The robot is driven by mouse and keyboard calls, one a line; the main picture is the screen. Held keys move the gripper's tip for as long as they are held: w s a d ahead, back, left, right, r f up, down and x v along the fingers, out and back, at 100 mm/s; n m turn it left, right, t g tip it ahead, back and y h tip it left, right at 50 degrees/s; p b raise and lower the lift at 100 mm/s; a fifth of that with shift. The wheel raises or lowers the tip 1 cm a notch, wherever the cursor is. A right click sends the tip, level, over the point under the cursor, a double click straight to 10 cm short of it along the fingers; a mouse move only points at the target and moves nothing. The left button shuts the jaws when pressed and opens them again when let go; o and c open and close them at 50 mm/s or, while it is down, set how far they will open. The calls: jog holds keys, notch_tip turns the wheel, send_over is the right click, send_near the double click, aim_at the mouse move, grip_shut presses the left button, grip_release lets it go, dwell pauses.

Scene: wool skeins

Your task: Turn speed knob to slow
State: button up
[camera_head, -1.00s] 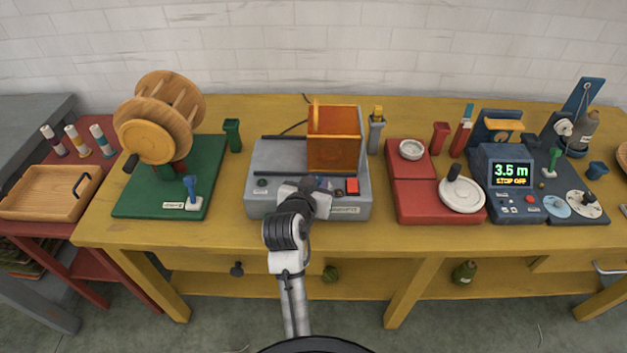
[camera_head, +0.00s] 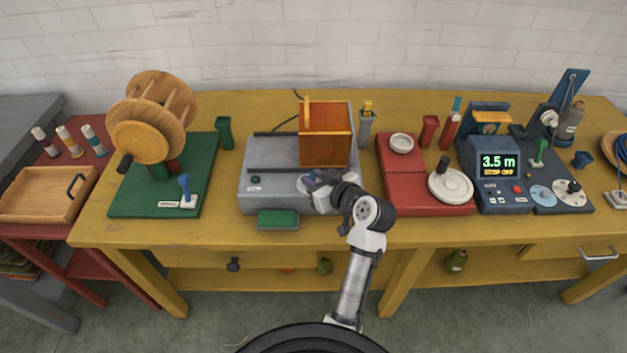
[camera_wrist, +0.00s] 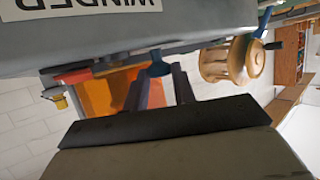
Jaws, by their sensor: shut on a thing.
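The grey winder (camera_head: 262,200) stands on the yellow bench with an orange box-shaped part on top. My gripper (camera_head: 312,182) is at its front, low on the right half of the top. In the wrist view, which is upside down, my two dark fingers (camera_wrist: 158,80) sit close on either side of a blue knob (camera_wrist: 158,64) on the winder's top edge. I take this to be the speed knob, held between the fingertips. Its pointer and scale marks are hidden or too small to read. Part of the winder's label (camera_wrist: 85,8) shows above.
The orange box (camera_head: 326,140) stands just behind my gripper. A green block (camera_head: 278,220) lies in front of the winder, with a red unit (camera_head: 410,185) to the right. The front bench strip is mostly clear.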

jog(key=shift+w+d+n+g+y+b, duration=0.1)
jog(key=shift+n+g+y+b, duration=0.05)
jog(key=shift+n+g+y, duration=0.3)
jog(key=shift+w+d+n+g+y+b, duration=0.1)
jog(key=shift+n+g+y+b, duration=0.05)
jog(key=shift+n+g+y, duration=0.3)
jog(key=o, duration=1)
jog(key=shift+c, duration=0.2)
jog(key=shift+s, duration=0.1)
jog(key=b+v, duration=0.3)
jog(key=v, duration=1)
jog(key=shift+s+d, duration=0.2)
jog(key=shift+d, duration=0.05)
jog(key=shift+a+r, duration=0.1)
jog(key=shift+r, duration=0.05)
